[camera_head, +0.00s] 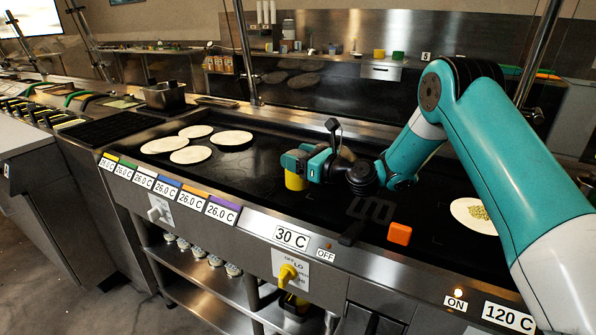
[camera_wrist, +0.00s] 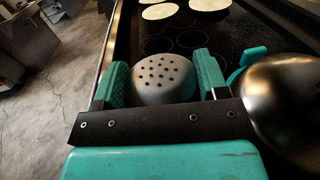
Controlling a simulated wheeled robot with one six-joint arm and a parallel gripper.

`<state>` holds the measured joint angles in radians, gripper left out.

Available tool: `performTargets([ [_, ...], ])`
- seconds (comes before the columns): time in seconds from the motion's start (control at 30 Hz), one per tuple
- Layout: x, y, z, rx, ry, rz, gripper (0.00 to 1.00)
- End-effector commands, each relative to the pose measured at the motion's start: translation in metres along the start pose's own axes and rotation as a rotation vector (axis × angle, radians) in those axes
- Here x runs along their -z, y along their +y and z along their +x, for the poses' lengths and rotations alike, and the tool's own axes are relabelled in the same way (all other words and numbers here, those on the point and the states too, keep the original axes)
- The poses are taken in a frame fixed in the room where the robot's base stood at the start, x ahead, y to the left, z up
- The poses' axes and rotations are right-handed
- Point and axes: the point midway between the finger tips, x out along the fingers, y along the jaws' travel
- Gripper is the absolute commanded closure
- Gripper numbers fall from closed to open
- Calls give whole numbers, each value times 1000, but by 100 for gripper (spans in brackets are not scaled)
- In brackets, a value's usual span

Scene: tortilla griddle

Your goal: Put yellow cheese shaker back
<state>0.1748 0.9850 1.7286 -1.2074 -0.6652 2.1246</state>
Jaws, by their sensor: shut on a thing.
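The yellow cheese shaker (camera_head: 295,181) is held upright over the griddle in the head view, its lower yellow body showing under my fingers. In the wrist view its rounded grey lid with several holes (camera_wrist: 165,82) sits between the two teal fingers. My gripper (camera_head: 301,160) is shut on the shaker. Whether the shaker's base touches the griddle (camera_head: 270,185) is hard to tell. On the far counter, small yellow (camera_head: 379,54) and green (camera_head: 398,55) containers stand side by side.
Several plain tortillas (camera_head: 232,138) lie on the left of the griddle. A topped tortilla (camera_head: 470,216) lies at right, with an orange block (camera_head: 400,233) nearer. A metal post (camera_head: 246,55) rises behind the griddle. A shiny dark rounded object (camera_wrist: 287,110) fills the wrist view's right side.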

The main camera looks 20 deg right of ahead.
Motion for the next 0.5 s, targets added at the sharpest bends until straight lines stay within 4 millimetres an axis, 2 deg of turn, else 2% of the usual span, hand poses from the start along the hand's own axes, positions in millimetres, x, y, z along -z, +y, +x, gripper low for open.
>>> performTargets([
  [0.23,34,0,0,0,2,3,90],
  [0.5,36,0,0,-1,-1,1,90],
])
